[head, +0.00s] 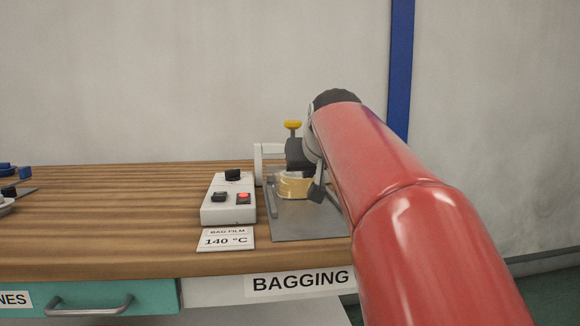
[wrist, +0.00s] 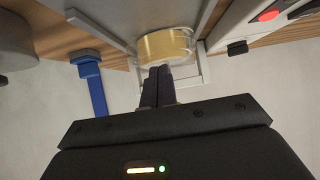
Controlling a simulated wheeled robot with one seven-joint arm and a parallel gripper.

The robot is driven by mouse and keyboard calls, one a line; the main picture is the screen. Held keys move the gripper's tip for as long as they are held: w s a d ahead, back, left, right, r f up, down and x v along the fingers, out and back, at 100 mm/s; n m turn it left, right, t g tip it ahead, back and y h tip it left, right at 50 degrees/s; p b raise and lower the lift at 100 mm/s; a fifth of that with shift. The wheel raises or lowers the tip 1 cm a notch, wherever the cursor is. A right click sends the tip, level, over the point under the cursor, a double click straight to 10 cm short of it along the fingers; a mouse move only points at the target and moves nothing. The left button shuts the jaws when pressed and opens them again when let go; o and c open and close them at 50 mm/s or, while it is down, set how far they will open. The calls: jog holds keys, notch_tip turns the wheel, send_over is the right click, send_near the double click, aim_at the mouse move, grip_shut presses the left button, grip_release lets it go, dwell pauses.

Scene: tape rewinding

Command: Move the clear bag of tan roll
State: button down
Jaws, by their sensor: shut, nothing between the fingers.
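The clear bag of tan roll (head: 293,186) sits on a grey metal plate (head: 305,228) at the bagging station. In the wrist view the bag of tan roll (wrist: 165,45) is just beyond my fingertips, with clear film showing around the tan band. My gripper (wrist: 158,72) is shut and empty, its two dark fingers side by side. The tips overlap the near edge of the bag in that view; I cannot tell whether they touch it. In the head view my red arm hides part of the plate and much of the gripper.
A white control box (head: 228,203) with a lit red button stands left of the plate, behind a "140 °C" card (head: 226,239). A white frame (head: 262,150) and yellow knob (head: 292,125) rise behind the bag.

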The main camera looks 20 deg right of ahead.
aim_at(300, 174)
jog(key=w+d, duration=0.1)
jog(key=w, duration=0.2)
jog(key=w+d+p, duration=0.1)
jog(key=w, duration=0.3)
jog(key=w+d, duration=0.1)
jog(key=w, duration=0.2)
jog(key=shift+w, duration=0.3)
jog(key=shift+f, duration=0.6)
jog(key=shift+s+f+b, duration=0.1)
jog(key=shift+f+b, duration=0.2)
jog(key=shift+b, duration=0.1)
